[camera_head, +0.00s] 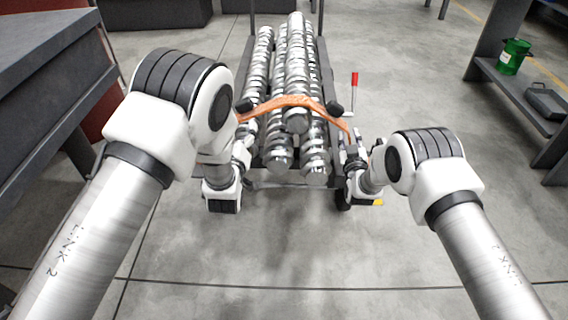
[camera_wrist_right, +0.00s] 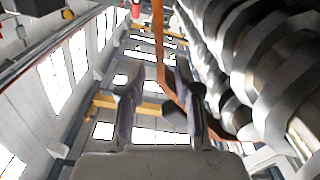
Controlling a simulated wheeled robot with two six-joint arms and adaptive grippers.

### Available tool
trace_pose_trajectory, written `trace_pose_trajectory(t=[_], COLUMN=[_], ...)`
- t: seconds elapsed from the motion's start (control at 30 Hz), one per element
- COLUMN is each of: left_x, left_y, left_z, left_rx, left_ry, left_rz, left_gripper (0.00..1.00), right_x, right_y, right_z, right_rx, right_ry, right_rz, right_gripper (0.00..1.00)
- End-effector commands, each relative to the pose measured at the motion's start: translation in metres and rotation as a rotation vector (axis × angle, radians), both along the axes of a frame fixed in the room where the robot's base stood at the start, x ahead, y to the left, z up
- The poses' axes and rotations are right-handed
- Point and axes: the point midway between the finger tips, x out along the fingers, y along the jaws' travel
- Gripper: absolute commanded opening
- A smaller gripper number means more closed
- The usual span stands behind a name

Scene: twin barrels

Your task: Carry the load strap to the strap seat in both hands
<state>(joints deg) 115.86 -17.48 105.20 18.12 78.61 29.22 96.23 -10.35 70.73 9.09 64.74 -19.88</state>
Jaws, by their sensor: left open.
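The orange load strap (camera_head: 290,101) arches across the stack of shiny metal screw-shaped bars on a cart. Its ends hang down on both sides of the stack. My left gripper (camera_head: 243,146) is open by the strap's left end, partly hidden by my own arm. My right gripper (camera_head: 352,150) is at the strap's right end. In the right wrist view its two fingers (camera_wrist_right: 160,85) stand apart, and the strap (camera_wrist_right: 158,35) runs down between them, close to the right finger. I cannot make out the strap seat for certain.
The metal bars (camera_head: 296,60) fill the cart, close beside both grippers. A red-handled lever (camera_head: 354,80) rises at the cart's right. A shelf (camera_head: 515,85) with a green can (camera_head: 513,57) stands right, a dark bench (camera_head: 50,60) left. The floor in front is clear.

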Motion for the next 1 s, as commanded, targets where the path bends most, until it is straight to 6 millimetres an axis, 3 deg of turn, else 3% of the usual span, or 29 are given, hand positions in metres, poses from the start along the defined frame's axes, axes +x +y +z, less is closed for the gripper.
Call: trace_pose_trajectory(t=[0.3,0.4,0.57,1.0], left_x=[0.0,0.0,0.001,0.0], left_y=[0.0,0.0,0.0,0.0], left_z=[0.0,0.0,0.0,-0.004], left_rx=[0.0,0.0,0.0,0.0], left_ry=[0.0,0.0,0.0,0.007], left_rz=[0.0,0.0,0.0,0.0], left_gripper=[0.76,0.76,0.76,0.76], right_x=[-0.078,-0.095,-0.105,-0.104], right_y=[-0.003,-0.003,-0.004,-0.004], right_z=[0.0,-0.001,0.0,-0.001], right_rx=[-0.002,-0.001,-0.001,0.0], right_ry=[0.004,0.002,0.001,0.001], right_rz=[0.001,0.001,0.001,0.0], right_gripper=[0.33,0.33,0.33,0.33])
